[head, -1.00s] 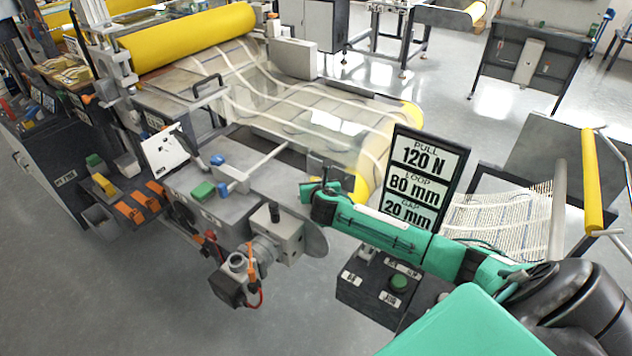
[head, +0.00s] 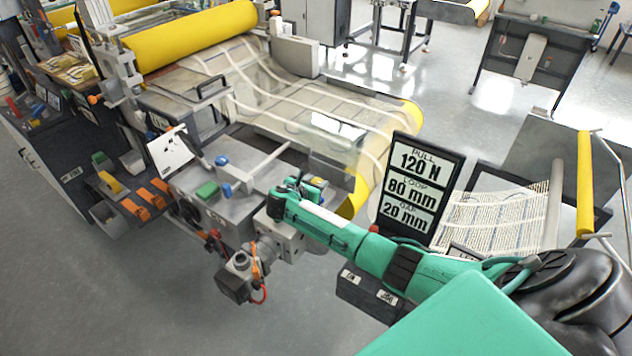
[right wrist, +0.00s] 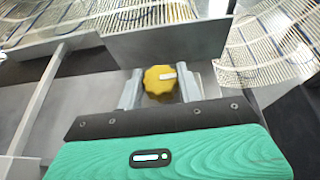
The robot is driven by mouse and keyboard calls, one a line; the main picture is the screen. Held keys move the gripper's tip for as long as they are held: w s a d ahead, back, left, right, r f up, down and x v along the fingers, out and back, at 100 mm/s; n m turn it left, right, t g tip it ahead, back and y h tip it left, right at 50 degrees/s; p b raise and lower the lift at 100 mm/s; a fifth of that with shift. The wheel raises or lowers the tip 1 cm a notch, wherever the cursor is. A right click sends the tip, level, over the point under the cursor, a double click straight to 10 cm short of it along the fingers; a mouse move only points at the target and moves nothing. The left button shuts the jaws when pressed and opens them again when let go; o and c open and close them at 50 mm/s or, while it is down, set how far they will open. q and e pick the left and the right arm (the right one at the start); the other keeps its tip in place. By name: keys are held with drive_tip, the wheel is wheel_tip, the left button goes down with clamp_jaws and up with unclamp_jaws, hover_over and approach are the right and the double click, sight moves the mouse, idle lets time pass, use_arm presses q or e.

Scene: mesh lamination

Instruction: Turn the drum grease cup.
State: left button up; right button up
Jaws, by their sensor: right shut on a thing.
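The drum grease cup is a yellow, scalloped knob (right wrist: 160,79) with a white mark on its top, in the middle of the right wrist view. The two grey fingers of my right gripper (right wrist: 161,90) stand on either side of it and are shut on it. In the head view my right gripper (head: 298,187) is over the grey block at the near end of the drum, and a small yellow patch shows beside its fingers. The gripper hides most of the cup there. My left gripper is not in view.
A sign (head: 418,188) reading pull 120 N, loop 80 mm, gap 20 mm stands close behind my right arm. A clear mesh web (head: 290,105) runs over the machine from a yellow roller (head: 190,35). The floor at front left is clear.

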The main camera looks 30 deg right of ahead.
drive_tip(key=shift+m+g, duration=0.4)
drive_tip(key=shift+g, duration=0.1)
drive_tip(key=o, duration=1)
drive_tip(key=shift+a, duration=0.1)
drive_tip(key=b+v, duration=0.2)
drive_tip(key=v, duration=1.1)
drive_tip(key=shift+a, duration=0.35)
drive_tip(key=shift+s, duration=0.2)
